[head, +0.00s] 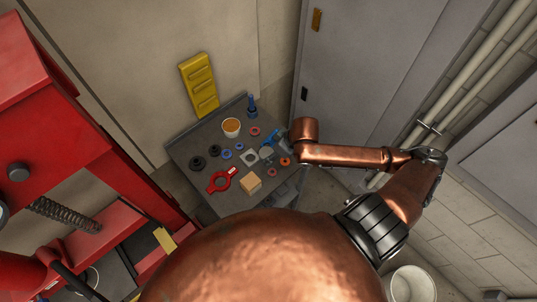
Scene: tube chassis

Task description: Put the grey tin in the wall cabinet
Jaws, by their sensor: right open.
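A small grey round thing (266,153), which may be the grey tin, stands among the parts on the dark worktable (204,136). My right arm reaches in from the right, its copper wrist over the table's right edge. My right gripper (271,144), small and partly blue, is open close to the grey round thing; I cannot tell whether they touch. A tall grey cabinet (375,70) with a brown handle stands behind on the right; I cannot tell whether it is the wall cabinet. My left gripper is out of view.
A yellow rack (199,85) stands behind. Red machinery (70,110) fills the left; a white bucket (411,284) stands lower right.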

